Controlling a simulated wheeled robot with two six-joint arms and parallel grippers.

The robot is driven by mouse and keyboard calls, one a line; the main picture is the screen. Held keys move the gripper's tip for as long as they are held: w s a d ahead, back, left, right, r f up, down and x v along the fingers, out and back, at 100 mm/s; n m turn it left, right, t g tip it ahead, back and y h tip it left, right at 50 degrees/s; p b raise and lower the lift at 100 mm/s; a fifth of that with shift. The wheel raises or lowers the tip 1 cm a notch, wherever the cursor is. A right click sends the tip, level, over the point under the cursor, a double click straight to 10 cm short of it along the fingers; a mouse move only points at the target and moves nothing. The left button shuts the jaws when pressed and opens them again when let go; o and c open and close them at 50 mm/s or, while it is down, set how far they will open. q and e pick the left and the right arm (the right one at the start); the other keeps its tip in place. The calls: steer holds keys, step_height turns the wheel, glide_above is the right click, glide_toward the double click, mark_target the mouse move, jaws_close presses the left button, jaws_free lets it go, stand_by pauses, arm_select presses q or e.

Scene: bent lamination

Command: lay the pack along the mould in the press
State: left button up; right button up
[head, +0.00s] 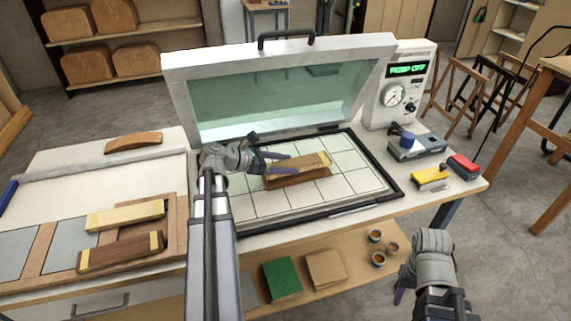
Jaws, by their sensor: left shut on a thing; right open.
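The pack (312,161), a pale wood strip with a yellow end, is over the brown curved mould (300,178) on the white gridded bed of the press (350,182). It lies roughly along the mould; I cannot tell whether the two touch. My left gripper (284,162) is shut on the pack, reaching in from the left. Its fingers cover part of the pack. The glass-windowed press lid (280,95) stands raised behind. My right gripper (399,291) is open and empty at the lower right, in front of the table, its fingers mostly hidden.
A control box (400,90) reading PUMP OFF stands behind right. A grey tray (416,147), yellow block (430,178) and red block (463,166) sit on the right. Two more strips (125,215) (120,251) and a curved wood piece (134,143) lie left. Pots (378,259) stand on the lower shelf.

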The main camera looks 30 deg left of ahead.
arm_select(q)
steer(key=shift+f+b, duration=0.6)
steer(key=shift+b, duration=0.05)
stand_by(0.5)
steer(key=o, duration=1.5)
steer(key=shift+s+a+r, duration=0.25)
steer(key=shift+s, duration=0.05)
steer(key=p+v, duration=0.3)
steer(key=v, duration=0.3)
steer(key=shift+s+a+r, duration=0.15)
steer(key=shift+s+a, duration=0.05)
steer(key=shift+s, duration=0.15)
